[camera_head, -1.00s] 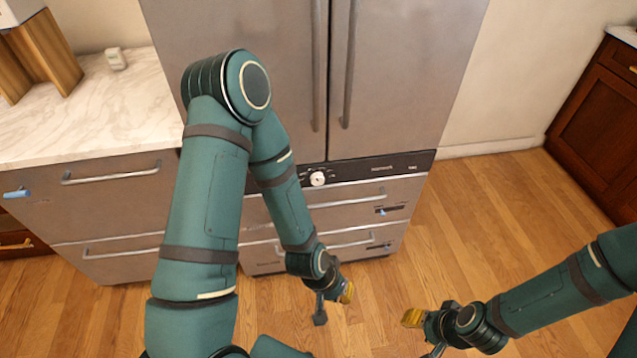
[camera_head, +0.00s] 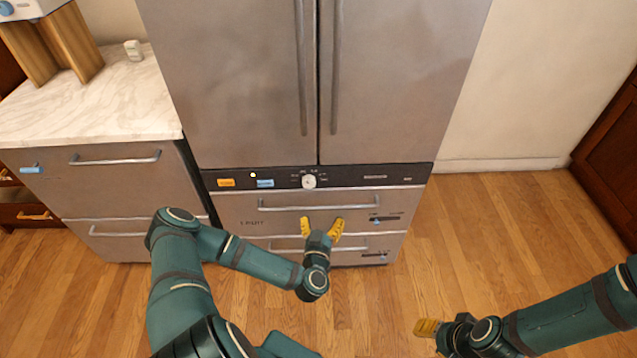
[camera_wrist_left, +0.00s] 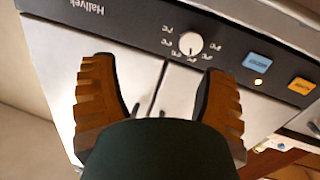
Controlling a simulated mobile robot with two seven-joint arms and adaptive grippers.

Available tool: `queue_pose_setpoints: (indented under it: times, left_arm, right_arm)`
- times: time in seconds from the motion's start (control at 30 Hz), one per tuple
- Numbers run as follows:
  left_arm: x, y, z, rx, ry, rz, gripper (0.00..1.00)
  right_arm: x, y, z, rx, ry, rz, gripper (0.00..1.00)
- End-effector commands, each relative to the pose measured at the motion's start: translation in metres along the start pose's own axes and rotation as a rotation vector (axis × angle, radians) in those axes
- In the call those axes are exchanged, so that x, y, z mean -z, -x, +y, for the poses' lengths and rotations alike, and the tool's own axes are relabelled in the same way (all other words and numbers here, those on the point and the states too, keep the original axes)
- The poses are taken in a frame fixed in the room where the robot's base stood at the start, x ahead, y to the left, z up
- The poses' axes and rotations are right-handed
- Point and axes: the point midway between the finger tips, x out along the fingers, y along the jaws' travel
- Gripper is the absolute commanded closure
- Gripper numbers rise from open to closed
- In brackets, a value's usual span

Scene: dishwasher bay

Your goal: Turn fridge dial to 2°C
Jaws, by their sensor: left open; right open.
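The white fridge dial (camera_head: 309,181) sits on the black control strip (camera_head: 355,175) below the fridge doors. It also shows in the left wrist view (camera_wrist_left: 190,43), upside down, with small temperature marks around it too small to read surely. My left gripper (camera_head: 322,224) is open, its yellow fingers spread, in front of the drawers just below the dial. In the left wrist view its fingers (camera_wrist_left: 160,100) frame the space before the dial, touching nothing that I can see. My right gripper (camera_head: 428,327) is at the lower right over the floor, partly cut off, empty.
Orange (camera_head: 226,182) and blue (camera_head: 265,183) buttons sit left of the dial. Drawer handles (camera_head: 325,206) stick out below the strip, and long door handles (camera_head: 301,70) above. A marble counter (camera_head: 90,105) stands at left. The wooden floor (camera_head: 500,235) at right is clear.

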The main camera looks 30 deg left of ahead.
Motion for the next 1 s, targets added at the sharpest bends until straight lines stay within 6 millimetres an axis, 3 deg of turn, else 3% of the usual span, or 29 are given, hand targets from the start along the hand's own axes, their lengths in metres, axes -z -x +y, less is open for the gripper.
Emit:
queue_pose_setpoints:
  times: [0.03, 0.13, 0.37, 0.8, 1.0]
  left_arm:
    - [0.003, -0.001, -0.016, 0.067, -0.007, 0.029, 0.26]
    - [0.008, -0.002, -0.035, 0.15, -0.024, 0.07, 0.26]
    - [0.01, -0.017, -0.045, 0.181, -0.035, 0.087, 0.26]
    - [0.016, -0.099, -0.059, 0.178, -0.033, 0.086, 0.26]
    - [0.019, -0.125, -0.063, 0.176, -0.031, 0.083, 0.26]
  right_arm:
    - [0.0, 0.001, 0.0, 0.0, 0.0, -0.001, 0.53]
    - [0.0, 0.001, -0.001, 0.0, 0.0, -0.001, 0.53]
    - [0.0, -0.003, 0.001, 0.0, 0.001, 0.0, 0.53]
    - [0.002, -0.021, 0.008, 0.0, 0.002, 0.01, 0.53]
    - [0.003, -0.027, 0.01, -0.001, 0.002, 0.013, 0.53]
